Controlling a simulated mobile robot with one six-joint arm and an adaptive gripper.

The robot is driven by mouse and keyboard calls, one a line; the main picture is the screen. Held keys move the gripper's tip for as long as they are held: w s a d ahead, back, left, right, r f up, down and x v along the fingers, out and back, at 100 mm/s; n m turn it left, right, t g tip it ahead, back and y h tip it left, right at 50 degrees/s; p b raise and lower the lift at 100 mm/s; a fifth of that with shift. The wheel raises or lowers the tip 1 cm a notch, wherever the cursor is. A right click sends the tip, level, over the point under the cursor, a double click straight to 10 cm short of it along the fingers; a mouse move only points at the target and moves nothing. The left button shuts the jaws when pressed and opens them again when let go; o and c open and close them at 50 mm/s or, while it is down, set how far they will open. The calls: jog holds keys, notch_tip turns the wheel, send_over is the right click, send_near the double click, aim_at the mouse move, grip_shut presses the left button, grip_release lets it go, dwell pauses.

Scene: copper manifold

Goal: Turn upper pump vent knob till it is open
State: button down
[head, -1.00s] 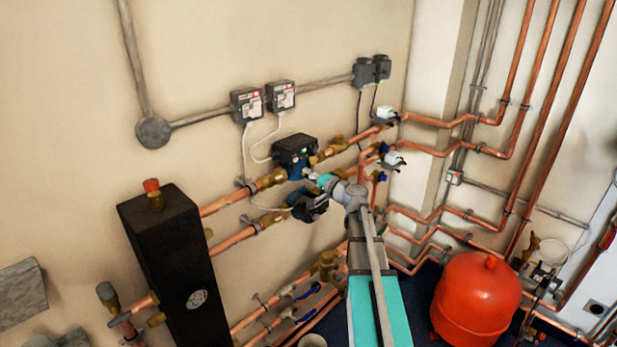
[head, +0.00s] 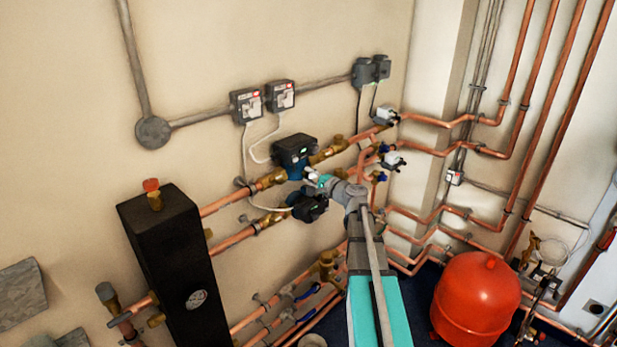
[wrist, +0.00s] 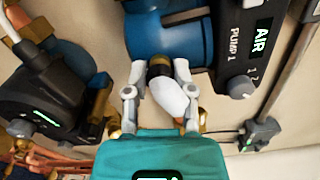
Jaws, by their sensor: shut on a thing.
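The upper pump (head: 293,152) has a dark head and a blue body. In the wrist view its head reads PUMP 1 (wrist: 235,45), with AIR on the display. A dark vent knob with a brass-coloured band (wrist: 159,67) sits on its blue body. My gripper (wrist: 159,77) is shut on this knob, one pale finger on each side. A pale rounded piece lies between the fingers; I cannot tell what it belongs to. In the head view my gripper (head: 310,177) reaches the front of the upper pump; the knob is too small to make out there.
The lower pump (head: 309,207) is close below my gripper; its dark head (wrist: 45,108) is at left in the wrist view. Copper pipes (head: 235,200) run beside both pumps. A black tank (head: 170,260) stands left, a red vessel (head: 476,300) right.

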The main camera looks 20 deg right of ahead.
jog(key=shift+c, duration=2.2)
grip_release()
jog(key=v, duration=1.2)
